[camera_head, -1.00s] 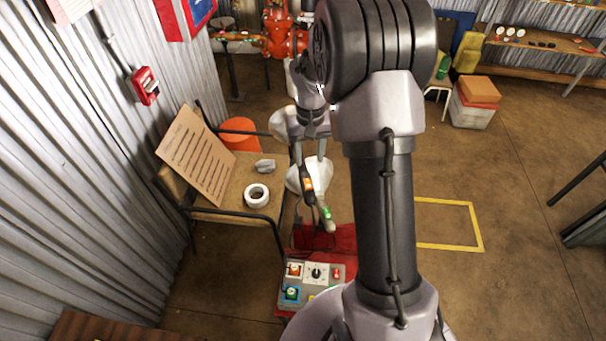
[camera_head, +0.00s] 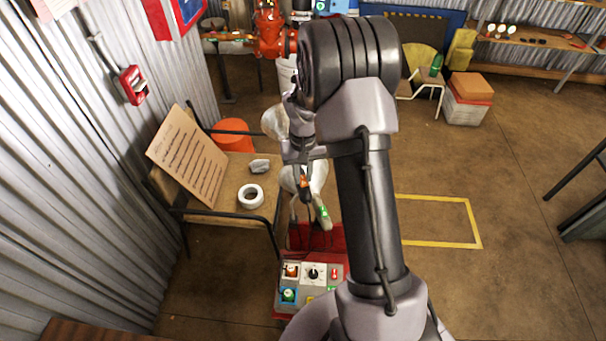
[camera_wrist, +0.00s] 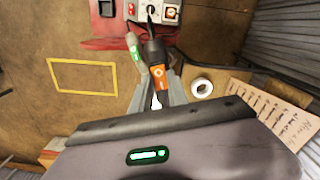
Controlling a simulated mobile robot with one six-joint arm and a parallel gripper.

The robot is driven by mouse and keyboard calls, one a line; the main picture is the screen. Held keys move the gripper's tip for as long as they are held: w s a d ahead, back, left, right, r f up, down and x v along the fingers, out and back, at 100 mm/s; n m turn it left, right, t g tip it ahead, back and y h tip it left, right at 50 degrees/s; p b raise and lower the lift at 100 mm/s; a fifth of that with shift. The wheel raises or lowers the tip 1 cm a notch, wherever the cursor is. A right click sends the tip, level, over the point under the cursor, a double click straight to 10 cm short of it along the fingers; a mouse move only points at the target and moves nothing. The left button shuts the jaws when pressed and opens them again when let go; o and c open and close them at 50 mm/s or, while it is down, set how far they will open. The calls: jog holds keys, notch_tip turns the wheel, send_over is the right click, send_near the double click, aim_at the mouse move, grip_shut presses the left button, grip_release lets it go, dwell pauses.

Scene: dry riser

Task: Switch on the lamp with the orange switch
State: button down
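The orange switch (camera_wrist: 161,79) sits on a black handle-like body with a dark cord, between my gripper's fingers in the wrist view. It also shows below my wrist in the head view (camera_head: 304,184). My gripper (camera_wrist: 160,82) looks open, its grey fingers on either side of the switch; contact is not clear. A second, pale switch body with a green button (camera_wrist: 137,53) is just left of it, also visible in the head view (camera_head: 323,214). A white lamp-like shade (camera_head: 316,176) is partly hidden by my arm. Whether a lamp is lit is unclear.
A grey control box (camera_head: 313,292) with a knob and coloured buttons stands on a red base. A table with a white tape roll (camera_head: 250,196), a grey lump (camera_head: 260,166) and a written board (camera_head: 188,156) is to the left. Open floor lies right, with a yellow outline (camera_head: 470,222).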

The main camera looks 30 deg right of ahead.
jog(key=p, duration=0.3)
jog(key=shift+r+g, duration=0.4)
jog(key=shift+w+f+g+p, duration=0.1)
jog(key=shift+w+g+p, duration=0.1)
jog(key=shift+g+p, duration=0.35)
jog(key=shift+w+f+y+p, duration=0.15)
jog(key=shift+f+y+p, duration=0.15)
jog(key=shift+p, duration=0.2)
jog(key=c, duration=1.3)
grip_release()
